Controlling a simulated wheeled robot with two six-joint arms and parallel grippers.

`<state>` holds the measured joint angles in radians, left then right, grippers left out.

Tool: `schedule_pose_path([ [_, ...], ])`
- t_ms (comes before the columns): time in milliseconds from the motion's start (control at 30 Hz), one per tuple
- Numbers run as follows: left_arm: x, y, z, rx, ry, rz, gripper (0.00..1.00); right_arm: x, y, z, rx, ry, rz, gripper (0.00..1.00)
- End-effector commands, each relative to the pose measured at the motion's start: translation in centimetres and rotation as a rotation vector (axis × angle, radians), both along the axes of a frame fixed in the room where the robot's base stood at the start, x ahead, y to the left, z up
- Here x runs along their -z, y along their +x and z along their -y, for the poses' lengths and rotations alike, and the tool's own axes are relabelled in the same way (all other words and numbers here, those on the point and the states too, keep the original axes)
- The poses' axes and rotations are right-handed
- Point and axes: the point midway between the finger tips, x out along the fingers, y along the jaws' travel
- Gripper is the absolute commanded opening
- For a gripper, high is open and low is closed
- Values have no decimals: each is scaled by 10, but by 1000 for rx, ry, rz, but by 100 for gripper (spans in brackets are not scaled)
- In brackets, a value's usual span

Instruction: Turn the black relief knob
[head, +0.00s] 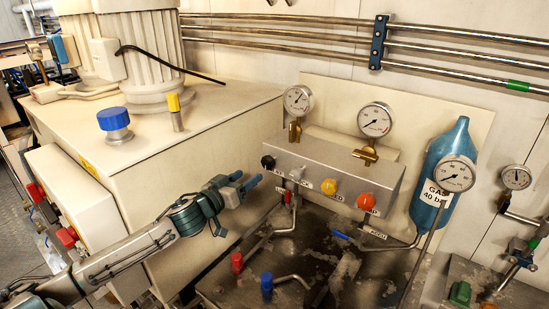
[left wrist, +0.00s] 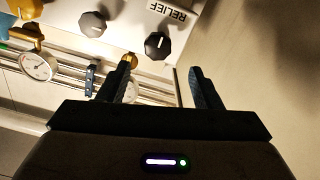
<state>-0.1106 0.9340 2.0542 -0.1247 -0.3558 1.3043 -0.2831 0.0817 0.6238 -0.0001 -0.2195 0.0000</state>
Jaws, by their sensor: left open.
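The black relief knob (head: 268,162) sits at the left end of the grey valve block (head: 335,165) in the head view. In the left wrist view the black knob (left wrist: 158,45), with a white line on it, is beside the RELIEF label (left wrist: 172,11). My left gripper (head: 248,181) is open and empty, a little left of and below the knob in the head view. In the left wrist view its fingers (left wrist: 162,68) are spread, and the knob shows beyond them, near the middle of the gap. The knob looks apart from both fingers. My right gripper is not in view.
A grey knob (head: 297,173), a yellow knob (head: 329,187) and a red-orange knob (head: 366,201) follow to the right on the block. Gauges (head: 375,120) stand above it. A beige cabinet (head: 190,150) lies behind my left arm. Pipes and valve handles (head: 267,281) lie below.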

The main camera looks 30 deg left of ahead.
Motion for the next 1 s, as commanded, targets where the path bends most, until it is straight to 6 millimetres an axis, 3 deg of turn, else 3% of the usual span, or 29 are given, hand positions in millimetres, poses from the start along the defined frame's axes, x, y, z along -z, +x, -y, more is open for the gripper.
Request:
schedule_pose_path([
  [333, -1, 20, 1, -4, -7, 0, 59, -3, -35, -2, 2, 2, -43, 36],
  [467, -1, 32, 2, -2, -7, 1, 59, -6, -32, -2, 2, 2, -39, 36],
  [700, -1, 59, 5, -2, -7, 1, 59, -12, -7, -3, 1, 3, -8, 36],
  [1000, 0, 95, 7, -2, -6, -2, 59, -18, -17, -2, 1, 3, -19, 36],
])
